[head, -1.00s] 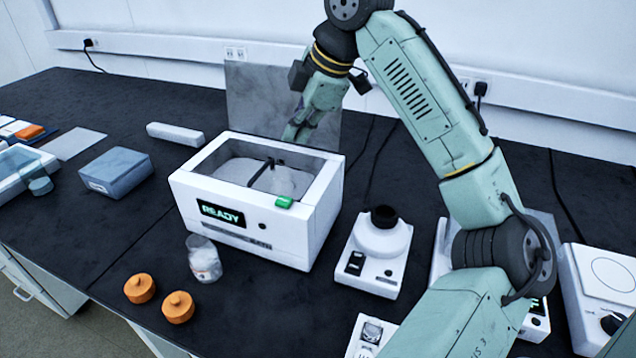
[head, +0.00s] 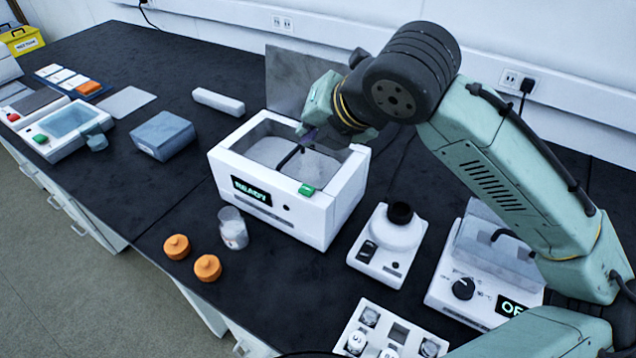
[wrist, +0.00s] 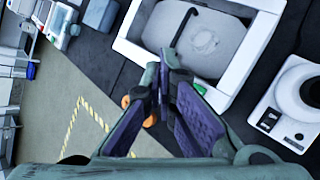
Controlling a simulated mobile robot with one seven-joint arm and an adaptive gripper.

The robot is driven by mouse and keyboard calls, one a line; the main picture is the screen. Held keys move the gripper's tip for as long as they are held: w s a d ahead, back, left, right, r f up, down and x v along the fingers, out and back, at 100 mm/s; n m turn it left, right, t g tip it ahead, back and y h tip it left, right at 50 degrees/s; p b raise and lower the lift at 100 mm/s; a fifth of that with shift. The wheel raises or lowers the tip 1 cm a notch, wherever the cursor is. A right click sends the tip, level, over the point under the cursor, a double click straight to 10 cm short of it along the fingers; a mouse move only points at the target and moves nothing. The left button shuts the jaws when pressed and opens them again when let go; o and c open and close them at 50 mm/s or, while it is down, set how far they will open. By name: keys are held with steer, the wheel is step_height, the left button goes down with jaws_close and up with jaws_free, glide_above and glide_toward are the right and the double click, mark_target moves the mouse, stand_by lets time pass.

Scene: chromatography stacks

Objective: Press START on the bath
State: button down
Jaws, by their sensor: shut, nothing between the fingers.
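The bath (head: 272,217) is a white open-topped box with a lit READY display (head: 250,191) on its front. A green button (head: 306,190) sits on its front rim, right of the display. In the wrist view the bath (wrist: 135,45) fills the upper middle, and part of the green button (wrist: 200,88) shows just beside my fingers. My gripper (wrist: 163,62) is shut and empty, its fingertips together. In the head view my gripper (head: 304,134) is above the back right part of the bath, pointing down and apart from the button.
A grey upright panel (head: 285,85) stands behind the bath. A glass jar (head: 233,232) and two orange caps (head: 207,267) are in front of it. A white device with a black top (head: 385,245) is close on the right. Another device with a green button (head: 40,138) is far left.

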mark_target(311, 188)
step_height(311, 188, down, 9)
steer(key=b, duration=0.6)
steer(key=shift+r+b, duration=0.1)
steer(key=shift+b, duration=0.2)
stand_by(1.3)
steer(key=shift+f+b, duration=0.35)
steer(key=shift+f, duration=0.05)
steer(key=shift+f+b, duration=0.35)
steer(key=shift+f, duration=0.1)
stand_by(0.4)
steer(key=shift+r, duration=0.1)
steer(key=shift+r+p, duration=0.65)
steer(key=shift+r, duration=0.1)
